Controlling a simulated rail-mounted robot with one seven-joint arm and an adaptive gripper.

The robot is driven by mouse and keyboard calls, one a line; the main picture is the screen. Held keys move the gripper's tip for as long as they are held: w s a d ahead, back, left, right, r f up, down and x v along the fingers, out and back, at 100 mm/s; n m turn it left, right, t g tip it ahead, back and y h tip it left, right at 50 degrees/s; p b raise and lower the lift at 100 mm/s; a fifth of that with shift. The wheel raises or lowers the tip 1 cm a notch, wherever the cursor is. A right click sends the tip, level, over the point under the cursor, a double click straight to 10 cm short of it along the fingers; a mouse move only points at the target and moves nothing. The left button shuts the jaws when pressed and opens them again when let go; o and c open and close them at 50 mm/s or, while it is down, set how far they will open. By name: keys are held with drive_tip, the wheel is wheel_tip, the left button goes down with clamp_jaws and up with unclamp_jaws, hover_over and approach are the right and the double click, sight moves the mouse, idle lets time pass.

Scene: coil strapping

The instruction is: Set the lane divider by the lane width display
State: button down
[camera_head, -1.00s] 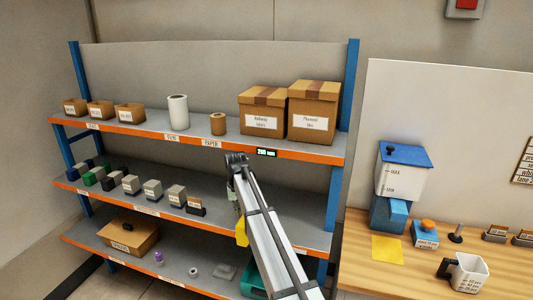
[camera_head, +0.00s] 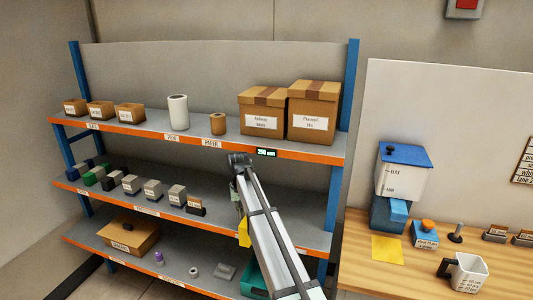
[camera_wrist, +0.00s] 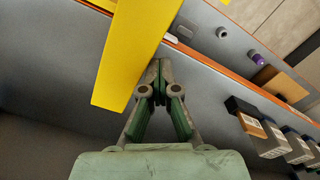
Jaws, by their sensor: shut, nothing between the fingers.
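The yellow lane divider (camera_head: 244,233) stands on the middle shelf, partly hidden behind my arm. In the wrist view the divider (camera_wrist: 135,50) is a long flat yellow plate running from the top edge down to the left. My gripper (camera_wrist: 158,66) is shut and empty, its fingertips beside the divider's right edge. I cannot tell whether they touch it. In the head view my gripper is mostly hidden at the arm's end. The lane width display (camera_head: 266,153) is a small dark panel with light digits on the upper shelf's orange edge; it appears to read about 260 mm.
Several small blocks (camera_head: 153,189) stand left of the divider on the middle shelf (camera_head: 285,208). Cartons (camera_head: 313,112) and rolls are on the upper shelf above. A teal bin (camera_head: 256,283) is below. Open shelf lies between the blocks and my arm.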

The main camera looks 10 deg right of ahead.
drive_tip(key=shift+a, duration=0.1)
drive_tip(key=shift+w+a, duration=0.45)
drive_tip(key=shift+a, duration=0.35)
drive_tip(key=shift+r, duration=0.1)
wheel_tip(320, 180, up, 7)
drive_tip(key=p, duration=0.3)
drive_tip(key=shift+p, duration=0.4)
idle(0.3)
